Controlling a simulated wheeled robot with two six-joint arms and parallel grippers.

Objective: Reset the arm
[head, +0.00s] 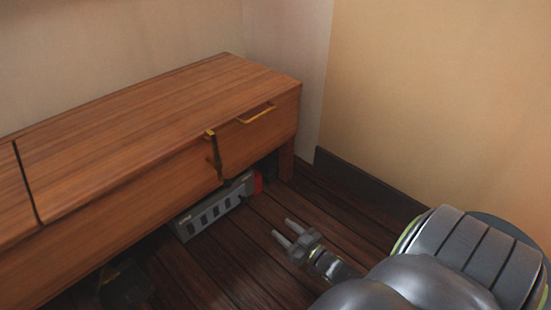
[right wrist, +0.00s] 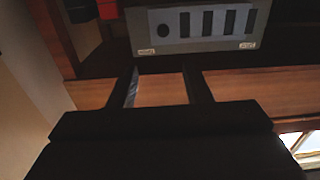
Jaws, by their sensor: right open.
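My right gripper (head: 281,232) reaches in from the lower right of the head view, low over the dark plank floor. Its two fingers are apart with nothing between them, and they point toward the wooden cabinet. In the right wrist view the two fingers of the right gripper (right wrist: 172,88) also stand apart and empty. A grey slotted box (head: 212,207) is on the floor at the cabinet's lower edge, apart from the fingertips. It shows beyond the fingers in the right wrist view (right wrist: 197,45). My left gripper is not in view.
A low wooden cabinet (head: 160,125) with brass handles stands along the wall. A red and black object (head: 262,178) is under its right end. A dark item (head: 125,284) lies on the floor at lower left. Bare planks (head: 225,265) lie between. A wall (head: 430,110) bounds the right.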

